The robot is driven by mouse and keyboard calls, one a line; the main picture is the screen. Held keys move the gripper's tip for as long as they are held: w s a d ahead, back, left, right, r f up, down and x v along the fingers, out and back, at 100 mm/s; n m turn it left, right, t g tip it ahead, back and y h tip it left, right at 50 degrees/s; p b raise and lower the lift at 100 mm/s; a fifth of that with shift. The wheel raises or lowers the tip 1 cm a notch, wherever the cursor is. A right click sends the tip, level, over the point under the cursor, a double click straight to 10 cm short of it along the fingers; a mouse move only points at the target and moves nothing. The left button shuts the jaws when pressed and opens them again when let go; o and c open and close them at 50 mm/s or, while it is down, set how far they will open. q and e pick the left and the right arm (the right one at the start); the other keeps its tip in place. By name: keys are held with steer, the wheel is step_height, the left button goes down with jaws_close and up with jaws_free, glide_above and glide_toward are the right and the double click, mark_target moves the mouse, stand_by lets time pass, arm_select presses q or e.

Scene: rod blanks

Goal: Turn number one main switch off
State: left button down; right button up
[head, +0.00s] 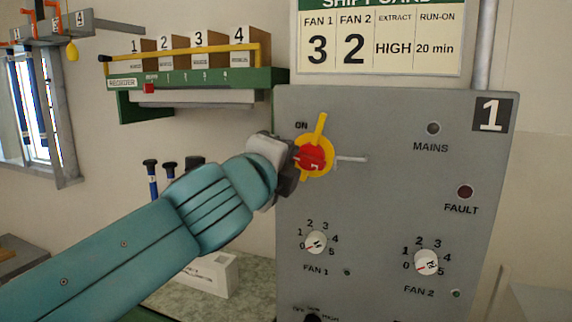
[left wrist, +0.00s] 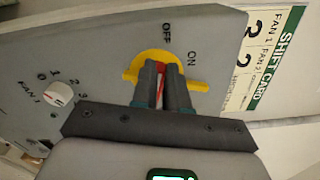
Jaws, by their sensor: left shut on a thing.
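The number one panel (head: 390,200) is grey with a "1" plate at its top right. Its main switch (head: 313,158) has a red knob on a yellow disc, and a yellow tab points up beside the ON mark. My left gripper (head: 291,166) is at the knob from the left, shut on it. In the left wrist view, both dark fingers (left wrist: 161,88) straddle the red knob, of which a thin strip shows between them. The yellow disc (left wrist: 150,57) shows behind the fingers, with OFF and ON marks beside it. OFF is hidden in the head view. My right gripper is not in view.
The fan 1 dial (head: 316,242) and fan 2 dial (head: 426,262) sit below the switch. The mains lamp (head: 433,129) looks grey and the fault lamp (head: 466,192) dark red. A shift card (head: 380,40) hangs above. A green shelf (head: 200,82) holds numbered boxes.

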arm_select(q)
steer(key=shift+f+n+b, duration=0.2)
steer(key=shift+n+b, duration=0.25)
steer(key=shift+n, duration=0.3)
steer(key=shift+f+n+b, duration=0.15)
steer(key=shift+n+b, duration=0.25)
steer(key=shift+n, duration=0.35)
steer(key=c, duration=1.2)
jaws_free()
steer(key=shift+o, duration=0.3)
steer(key=shift+w+d, duration=0.1)
steer(key=shift+w, duration=0.05)
steer(key=b+v, duration=0.4)
steer(key=v, duration=1.2)
steer(key=shift+b, duration=0.4)
